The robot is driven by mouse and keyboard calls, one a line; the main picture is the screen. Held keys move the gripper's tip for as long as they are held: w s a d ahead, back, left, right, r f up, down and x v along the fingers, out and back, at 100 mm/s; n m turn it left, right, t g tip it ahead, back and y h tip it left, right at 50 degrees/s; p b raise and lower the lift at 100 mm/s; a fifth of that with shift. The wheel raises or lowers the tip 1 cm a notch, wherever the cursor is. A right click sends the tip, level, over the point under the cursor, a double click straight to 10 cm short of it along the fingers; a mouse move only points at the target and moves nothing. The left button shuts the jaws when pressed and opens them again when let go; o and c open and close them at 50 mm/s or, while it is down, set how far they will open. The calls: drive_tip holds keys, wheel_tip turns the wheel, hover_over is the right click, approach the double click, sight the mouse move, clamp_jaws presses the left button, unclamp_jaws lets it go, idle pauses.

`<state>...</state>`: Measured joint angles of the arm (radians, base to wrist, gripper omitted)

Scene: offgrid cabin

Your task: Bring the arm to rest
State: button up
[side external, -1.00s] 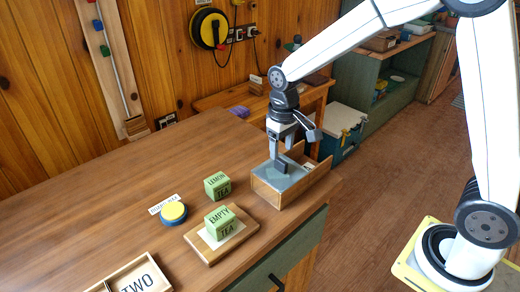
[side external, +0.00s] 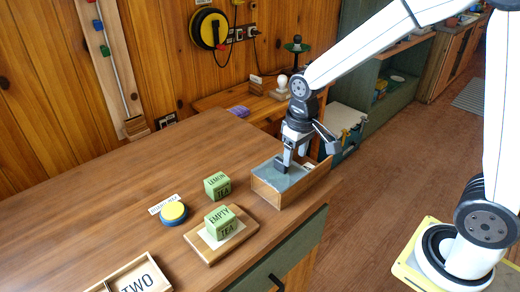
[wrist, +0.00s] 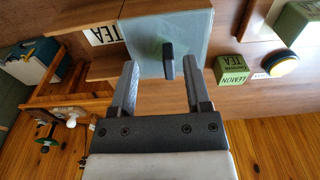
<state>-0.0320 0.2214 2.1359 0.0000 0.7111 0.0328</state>
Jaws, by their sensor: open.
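My gripper (side external: 289,156) is open, pointing down over the wooden box at the counter's right end. In the wrist view its two fingers (wrist: 160,64) stand apart with nothing clamped between them. The box (side external: 266,193) has a pale grey-blue lid (side external: 298,180) with a dark upright handle (side external: 281,167). In the wrist view the lid (wrist: 196,28) lies beyond the fingers, and the handle (wrist: 168,62) shows between their tips. I cannot tell the exact gap between fingertips and handle.
A green LEMON TEA block (side external: 217,186) stands left of the box. A green EMPTY TEA block (side external: 221,221) sits on a wooden board (side external: 204,255). A blue-yellow round button (side external: 173,212) and a tray marked TWO (side external: 100,287) are further left. The left counter is clear.

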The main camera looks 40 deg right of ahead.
drive_tip(key=s+d+f+t, duration=0.1)
drive_tip(key=s+f, duration=0.2)
drive_tip(key=s, duration=0.6)
drive_tip(key=shift+t, duration=0.4)
drive_tip(key=shift+d, duration=0.1)
idle(1.4)
